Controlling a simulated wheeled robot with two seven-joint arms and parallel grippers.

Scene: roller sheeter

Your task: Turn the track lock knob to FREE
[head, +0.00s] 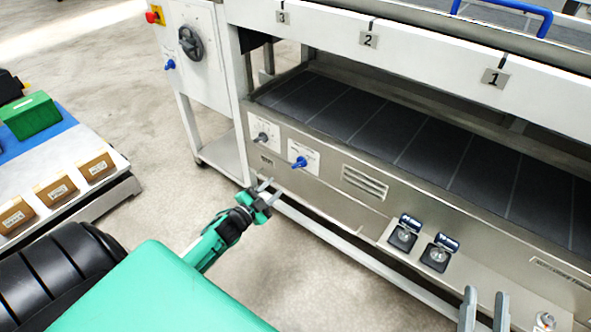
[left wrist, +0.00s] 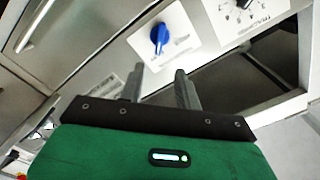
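A blue knob (head: 299,162) sits on a white label plate on the machine's front panel. A grey knob (head: 262,137) is on another white plate to its left. The lettering is too small to read, so I cannot tell which is the track lock knob. My left gripper (head: 273,191) is open and empty, below and left of the blue knob and apart from it. In the left wrist view the blue knob (left wrist: 159,36) is ahead of the open fingers (left wrist: 160,82), and the other knob (left wrist: 246,4) is at the top edge. My right gripper (head: 486,298) is open and empty at bottom right.
A cabinet (head: 207,75) at top left carries a black rotary handle (head: 190,43), another blue knob (head: 170,65) and a red button (head: 151,17). Two clear-topped dark devices (head: 404,233) stand on the machine's lower ledge. A cart with boxes (head: 57,189) is at left.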

